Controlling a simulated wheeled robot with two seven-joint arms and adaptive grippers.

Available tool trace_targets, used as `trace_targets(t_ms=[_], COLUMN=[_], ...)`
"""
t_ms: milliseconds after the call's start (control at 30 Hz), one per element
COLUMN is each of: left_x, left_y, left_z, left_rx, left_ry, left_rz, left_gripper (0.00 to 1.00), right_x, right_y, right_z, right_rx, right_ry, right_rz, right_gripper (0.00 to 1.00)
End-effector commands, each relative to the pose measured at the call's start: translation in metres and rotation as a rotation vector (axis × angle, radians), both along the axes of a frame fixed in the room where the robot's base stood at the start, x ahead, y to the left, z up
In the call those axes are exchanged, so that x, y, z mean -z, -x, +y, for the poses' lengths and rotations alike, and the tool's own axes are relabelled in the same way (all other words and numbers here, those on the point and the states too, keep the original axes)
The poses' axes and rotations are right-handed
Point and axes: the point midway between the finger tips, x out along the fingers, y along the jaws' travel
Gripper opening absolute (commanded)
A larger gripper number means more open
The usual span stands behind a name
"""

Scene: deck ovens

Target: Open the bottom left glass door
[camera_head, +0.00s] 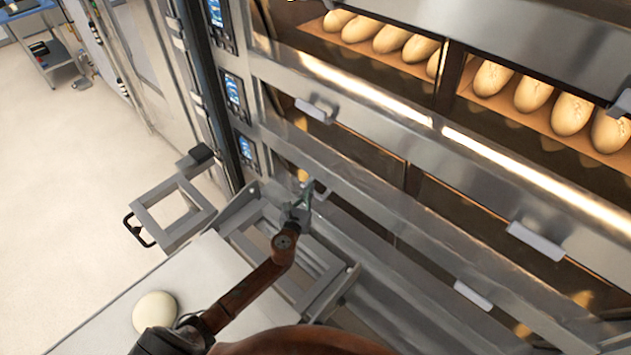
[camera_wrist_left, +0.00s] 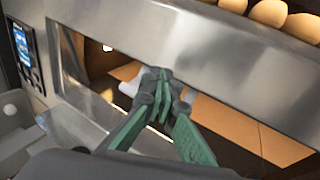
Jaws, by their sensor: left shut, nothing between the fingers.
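The bottom left glass door (camera_head: 362,218) is the dark pane low on the oven front, partly hidden by my left gripper (camera_head: 304,190). I cannot tell from the head view whether it stands slightly ajar. In the left wrist view, my left gripper (camera_wrist_left: 160,82) has its green fingers together with nothing between them. Its tips are in front of a glass door pane (camera_wrist_left: 215,112). A pale handle (camera_wrist_left: 129,88) shows just left of the tips, partly covered by them. I cannot tell whether the fingers touch it. My right gripper is not in view.
Loaves (camera_head: 569,114) fill the lit upper deck. Another left door's handle (camera_head: 316,110) is above my gripper, and a right door's handle (camera_head: 537,241) is to the right. A metal frame cart (camera_head: 170,208) and a white table (camera_head: 190,275) with a dough ball (camera_head: 155,312) stand close left.

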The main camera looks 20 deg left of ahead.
Motion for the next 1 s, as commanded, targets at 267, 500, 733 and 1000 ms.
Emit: trace_targets(t_ms=[267,500,733,1000], left_x=[-0.009,-0.012,-0.012,-0.012], left_y=[0.026,0.045,0.047,0.047], left_z=[-0.004,-0.006,-0.007,-0.006], left_rx=[0.002,0.002,0.002,0.001], left_ry=[-0.001,-0.001,-0.001,-0.001], left_rz=[0.000,0.000,0.000,0.000], left_gripper=[0.00,0.00,0.00,0.00], right_x=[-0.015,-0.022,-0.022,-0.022], right_y=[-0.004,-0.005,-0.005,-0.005], right_z=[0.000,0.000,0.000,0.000], right_rx=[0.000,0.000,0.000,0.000], right_ry=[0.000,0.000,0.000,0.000], right_rz=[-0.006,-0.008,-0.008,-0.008], right_gripper=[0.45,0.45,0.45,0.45])
